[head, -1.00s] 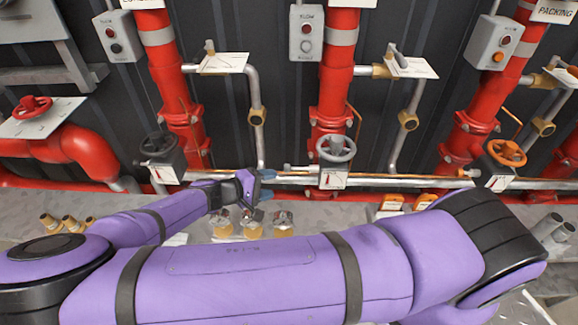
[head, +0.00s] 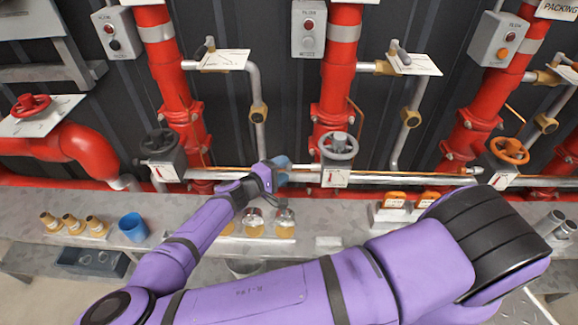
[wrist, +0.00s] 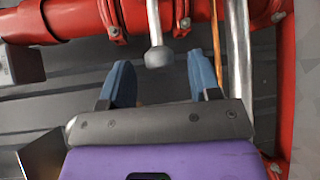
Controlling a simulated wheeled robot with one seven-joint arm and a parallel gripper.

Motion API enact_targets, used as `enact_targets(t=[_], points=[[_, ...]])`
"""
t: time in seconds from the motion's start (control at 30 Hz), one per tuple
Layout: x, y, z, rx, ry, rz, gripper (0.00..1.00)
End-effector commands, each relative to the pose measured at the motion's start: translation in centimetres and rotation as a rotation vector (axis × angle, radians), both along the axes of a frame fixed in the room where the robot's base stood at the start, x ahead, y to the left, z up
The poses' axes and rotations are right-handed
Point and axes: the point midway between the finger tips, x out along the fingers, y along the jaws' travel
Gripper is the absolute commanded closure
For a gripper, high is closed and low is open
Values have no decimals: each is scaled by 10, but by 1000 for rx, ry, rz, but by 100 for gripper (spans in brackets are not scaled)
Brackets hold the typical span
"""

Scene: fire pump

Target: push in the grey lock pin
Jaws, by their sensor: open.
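The grey lock pin (wrist: 157,54) shows in the wrist view as a grey shaft with a rounded knob, pointing towards my gripper. Its knob lies between the lines of my two blue fingers (wrist: 160,75), about level with their tips; I cannot tell how deep it is between them. In the head view my gripper (head: 284,168) is left of the grey handwheel (head: 339,146) and its valve box (head: 335,175). My gripper is open with nothing held. In the head view it hides the pin's knob, and only a short piece of shaft shows beside the box.
Red vertical pipes (head: 333,92) and a long horizontal rod run behind the valves. A black handwheel (head: 159,142) is to the left and an orange one (head: 509,150) to the right. The grey bench (head: 345,210) below holds brass fittings, a blue cup (head: 133,227) and jars.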

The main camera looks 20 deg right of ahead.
Motion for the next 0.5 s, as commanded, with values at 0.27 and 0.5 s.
enact_targets(t=[0.27, 0.5], points=[[10, -25, -4, 1, -1, 1, 43], [12, -28, -4, 1, -1, 1, 43]])
